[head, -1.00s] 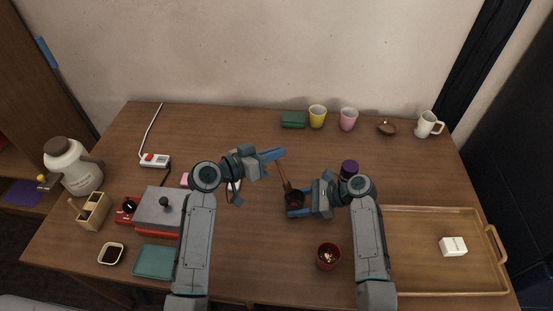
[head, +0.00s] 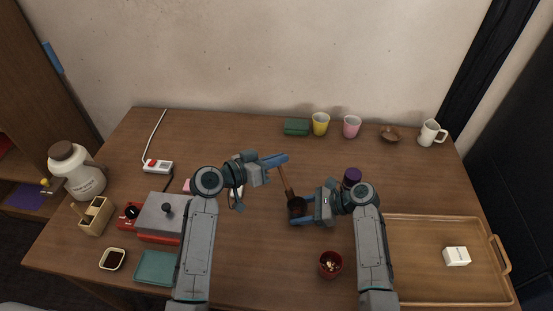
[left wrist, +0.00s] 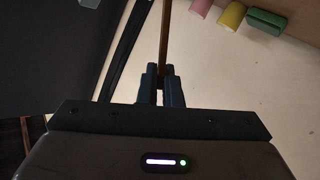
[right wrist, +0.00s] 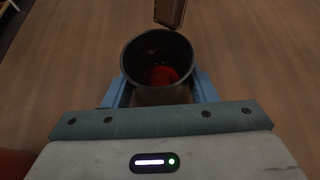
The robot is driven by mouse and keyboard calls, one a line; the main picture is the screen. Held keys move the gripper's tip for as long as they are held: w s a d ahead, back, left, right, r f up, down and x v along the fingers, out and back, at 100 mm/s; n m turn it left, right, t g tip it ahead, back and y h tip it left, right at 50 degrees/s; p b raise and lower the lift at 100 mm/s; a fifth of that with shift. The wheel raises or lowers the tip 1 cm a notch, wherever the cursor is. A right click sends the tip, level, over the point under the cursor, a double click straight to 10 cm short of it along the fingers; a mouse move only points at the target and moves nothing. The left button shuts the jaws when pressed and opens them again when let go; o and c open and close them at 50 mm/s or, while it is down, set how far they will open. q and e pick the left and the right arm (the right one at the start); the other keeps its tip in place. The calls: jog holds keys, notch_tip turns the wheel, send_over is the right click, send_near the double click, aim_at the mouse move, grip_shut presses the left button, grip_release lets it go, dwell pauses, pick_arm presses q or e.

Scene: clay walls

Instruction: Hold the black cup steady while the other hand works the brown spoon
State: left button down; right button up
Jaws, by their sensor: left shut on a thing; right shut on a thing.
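The black cup (head: 296,208) stands upright at the middle of the table, with something red in its bottom in the right wrist view (right wrist: 160,76). My right gripper (head: 299,214) is shut on the cup, a finger on each side. The brown spoon (head: 287,182) slants down toward the cup. My left gripper (head: 277,161) is shut on the spoon's upper part, above and behind the cup. In the right wrist view the spoon's lower end (right wrist: 171,12) shows at the cup's far rim; I cannot tell whether it touches. The handle also shows in the left wrist view (left wrist: 165,35).
A dark purple object (head: 351,177) stands close behind my right wrist. A red cup (head: 330,265) is in front. A wooden tray (head: 425,280) with a white box (head: 456,256) is at right. Yellow (head: 320,124) and pink (head: 352,127) cups are at the back. The table's middle back is clear.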

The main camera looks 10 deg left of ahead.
pick_arm(q)
jog(key=shift+r, duration=2.45)
pick_arm(e)
jog(key=o, duration=0.8)
jog(key=shift+o, duration=0.2)
